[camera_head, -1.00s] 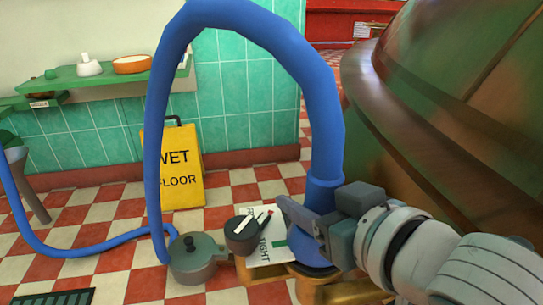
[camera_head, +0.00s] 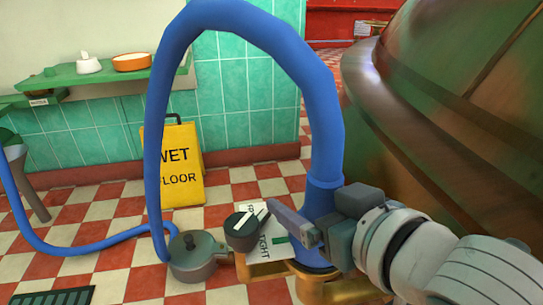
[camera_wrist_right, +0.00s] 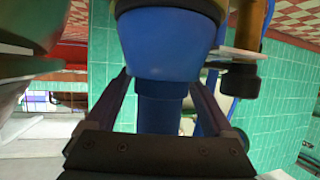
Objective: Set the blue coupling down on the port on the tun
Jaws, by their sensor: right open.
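The blue coupling (camera_head: 318,259) is at the end of a thick blue hose (camera_head: 325,130). It stands upright over the brass port (camera_head: 335,290) beside the tun (camera_head: 465,130) and appears to rest on it; my gripper partly covers the joint. My right gripper (camera_head: 300,226) is open, its fingers on either side of the coupling's neck. In the right wrist view, the coupling (camera_wrist_right: 168,45) lies between the spread fingers (camera_wrist_right: 160,92), with gaps beside the narrower neck and brass at its far end. My left gripper is not in view.
A dark round knob (camera_head: 242,231) and a label plate (camera_head: 252,212) sit just left of the port. A yellow wet-floor sign (camera_head: 178,170) stands behind.

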